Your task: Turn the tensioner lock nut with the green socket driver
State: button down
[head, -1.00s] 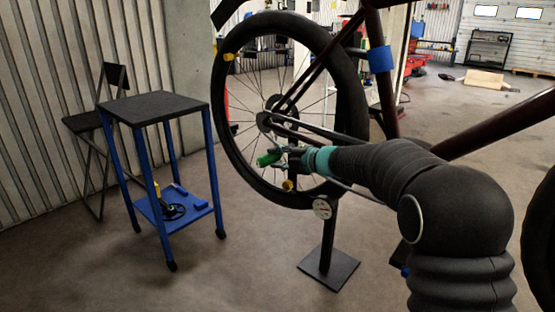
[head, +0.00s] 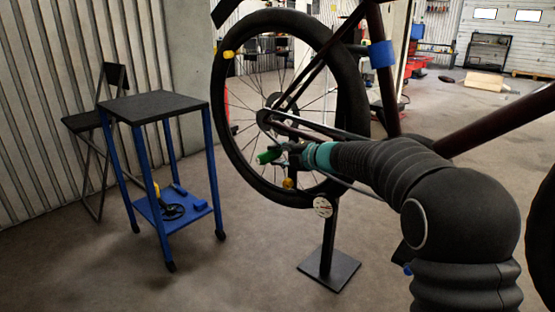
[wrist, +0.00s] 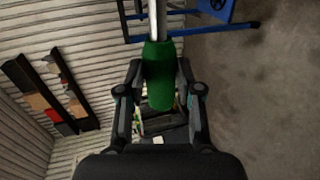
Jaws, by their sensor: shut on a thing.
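The green socket driver (head: 268,156) is in my gripper (head: 290,151), in front of the lower part of the bicycle's rear wheel (head: 241,142). In the wrist view, the driver's green handle (wrist: 159,78) sits between both fingers of my gripper (wrist: 160,85), and its metal shaft (wrist: 157,18) runs up out of the top of the picture. The driver's socket end is out of the wrist view and cannot be made out in the head view. I cannot make out the tensioner lock nut in either view.
A small table with a dark top (head: 152,106) and blue legs stands at left. Its lower blue shelf (head: 178,222) holds a few small items. A folding chair (head: 84,122) stands behind it. The stand's flat base plate (head: 328,270) is on the floor below the wheel.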

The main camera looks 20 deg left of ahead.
aim_at(266, 160)
jog(key=shift+b, duration=0.65)
jog(key=shift+p, duration=0.5)
jog(key=shift+s+a, duration=0.1)
jog(key=shift+s, duration=0.1)
dwell(0.5)
jog(key=shift+s+a, duration=0.3)
jog(key=shift+s, duration=0.4)
jog(key=shift+s, duration=0.1)
jog(key=shift+s+a+b, duration=0.15)
jog(key=shift+s+a, duration=0.1)
jog(key=shift+s, duration=0.3)
jog(key=shift+s+a+b, duration=0.15)
jog(key=shift+s+a, duration=0.1)
jog(key=shift+s, duration=0.25)
